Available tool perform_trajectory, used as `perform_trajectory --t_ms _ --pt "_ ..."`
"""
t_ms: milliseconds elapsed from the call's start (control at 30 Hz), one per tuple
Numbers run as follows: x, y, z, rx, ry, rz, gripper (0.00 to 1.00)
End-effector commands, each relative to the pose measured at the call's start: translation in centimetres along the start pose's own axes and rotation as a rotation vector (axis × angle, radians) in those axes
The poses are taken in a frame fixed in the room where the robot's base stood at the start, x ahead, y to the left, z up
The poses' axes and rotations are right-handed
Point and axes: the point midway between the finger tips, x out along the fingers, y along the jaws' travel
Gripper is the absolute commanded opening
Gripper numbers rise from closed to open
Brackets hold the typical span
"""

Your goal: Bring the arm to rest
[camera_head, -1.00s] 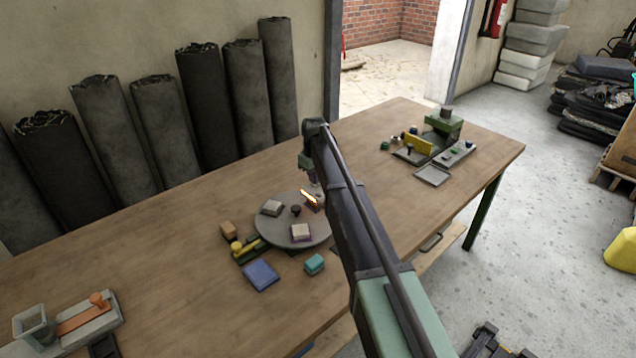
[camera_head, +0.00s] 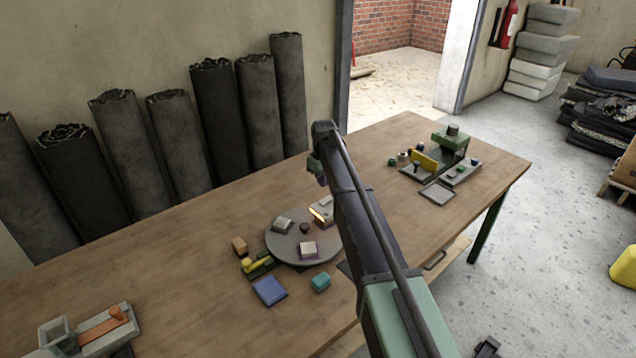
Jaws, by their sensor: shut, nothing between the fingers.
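My arm reaches from the bottom right up over the wooden workbench (camera_head: 185,290), its elbow-like end high in the middle of the view. My gripper (camera_head: 322,180) shows only as a small part below that end, mostly hidden by the arm. It is shut and holds nothing visible. It is above and apart from the round grey turntable (camera_head: 290,251). A glowing orange piece (camera_head: 317,214) lies on the turntable's far right part, just below my gripper in the picture.
Small blocks lie on the turntable. A blue block (camera_head: 269,291), a teal block (camera_head: 321,282) and a green-and-yellow fixture (camera_head: 258,264) are close by. A green press-like station (camera_head: 450,140) stands at the back right. Dark rolls (camera_head: 217,120) lean on the wall. The bench's left middle is clear.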

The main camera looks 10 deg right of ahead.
Motion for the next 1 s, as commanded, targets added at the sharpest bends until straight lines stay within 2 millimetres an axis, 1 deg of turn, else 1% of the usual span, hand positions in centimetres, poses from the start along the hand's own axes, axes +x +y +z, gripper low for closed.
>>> perform_trajectory --t_ms 67,133,167,267,300,367,400,467,500,600,667,700,733,1000 --pt "0.0 0.0 0.0 0.004 0.000 0.000 0.00" --pt "0.0 0.0 0.1 0.051 0.000 0.000 0.00" --pt "0.0 -0.5 0.9 0.096 0.000 0.000 0.00" --pt "0.0 -4.1 7.2 0.230 -0.001 0.000 0.00" --pt "0.0 -5.9 10.4 0.283 -0.001 0.000 0.00" --pt "0.0 -8.9 15.6 0.360 -0.001 0.000 0.00" --pt "0.0 -10.8 19.1 0.406 -0.001 0.001 0.00" --pt "0.0 -13.6 23.8 0.462 -0.001 0.001 0.00" --pt "0.0 -15.1 26.6 0.490 -0.001 0.001 0.00" --pt "0.0 -18.1 31.8 0.523 -0.001 0.001 0.00" --pt "0.0 -19.1 33.6 0.523 -0.001 0.001 0.00" --pt "0.0 -19.5 34.2 0.522 -0.001 0.001 0.00" --pt "0.0 -19.6 34.5 0.522 -0.001 0.001 0.00" --pt "0.0 -19.5 34.3 0.520 -0.001 0.001 0.00"
